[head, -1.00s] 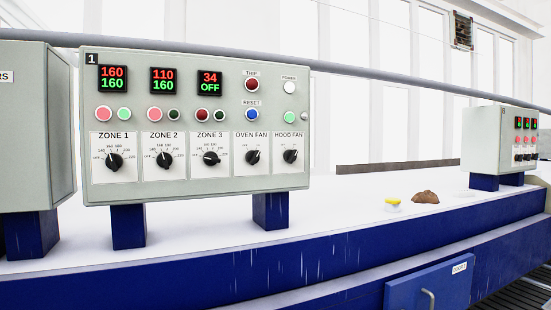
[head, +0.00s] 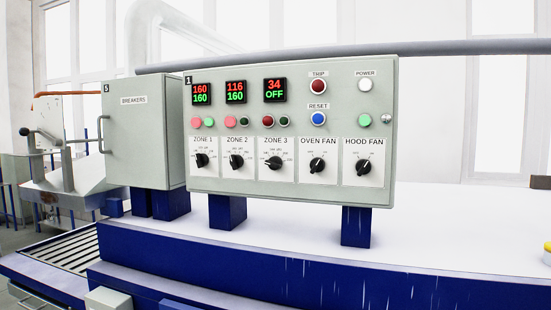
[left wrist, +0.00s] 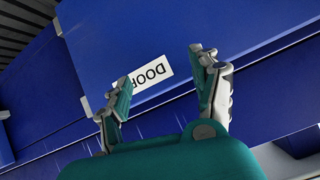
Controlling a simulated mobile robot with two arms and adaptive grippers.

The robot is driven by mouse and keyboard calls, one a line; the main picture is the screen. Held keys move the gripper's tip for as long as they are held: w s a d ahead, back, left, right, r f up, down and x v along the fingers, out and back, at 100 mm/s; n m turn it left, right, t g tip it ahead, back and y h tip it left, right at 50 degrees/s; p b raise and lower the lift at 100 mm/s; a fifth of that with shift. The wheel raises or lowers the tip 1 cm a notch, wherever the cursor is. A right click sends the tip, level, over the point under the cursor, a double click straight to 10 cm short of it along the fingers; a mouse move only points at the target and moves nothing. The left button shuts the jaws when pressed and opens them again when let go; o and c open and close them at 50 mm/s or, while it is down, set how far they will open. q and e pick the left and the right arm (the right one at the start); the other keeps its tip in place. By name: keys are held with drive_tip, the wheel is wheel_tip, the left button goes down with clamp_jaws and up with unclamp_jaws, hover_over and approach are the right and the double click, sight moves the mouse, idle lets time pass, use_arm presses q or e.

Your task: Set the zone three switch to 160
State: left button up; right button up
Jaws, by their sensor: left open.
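The zone three switch (head: 275,163) is a black rotary knob on the grey control panel (head: 292,186) in the head view. Its pointer looks turned to the left, toward the off side. The display (head: 275,90) above it reads 34 over OFF. The zone one switch (head: 202,161) and zone two switch (head: 237,161) point upward or nearly so, though the angle is hard to read. My left gripper (left wrist: 160,88) shows in the left wrist view, open and empty, in front of a blue door with a white label. It is away from the panel. My right gripper is in no view.
A grey breakers cabinet (head: 143,140) stands left of the panel. Both rest on blue feet on a white-topped blue bench (head: 300,240). Oven fan (head: 318,167) and hood fan (head: 364,168) knobs sit right of zone three. The space before the panel looks clear.

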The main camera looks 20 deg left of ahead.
use_arm(q)
wheel_tip(320, 180, up, 26)
drive_tip(key=a+t, duration=0.2)
drive_tip(key=t, duration=0.2)
drive_tip(key=t+p, duration=0.1)
drive_tip(key=t, duration=0.2)
approach(272, 165)
drive_tip(key=shift+m+h, duration=0.3)
drive_tip(key=shift+m, duration=0.1)
drive_tip(key=w+p, duration=0.2)
drive_tip(key=w, duration=0.1)
drive_tip(key=w+p, duration=0.5)
drive_tip(key=w, duration=0.1)
drive_tip(key=shift+a+r+p, duration=0.1)
drive_tip(key=shift+r+p, duration=0.2)
drive_tip(key=shift+p, duration=0.1)
drive_tip(key=shift+w+f, duration=0.15)
drive_tip(key=shift+w, duration=0.4)
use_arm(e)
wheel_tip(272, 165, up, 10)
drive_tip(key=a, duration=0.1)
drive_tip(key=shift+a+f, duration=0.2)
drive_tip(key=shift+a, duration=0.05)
use_arm(q)
drive_tip(key=c, duration=1.2)
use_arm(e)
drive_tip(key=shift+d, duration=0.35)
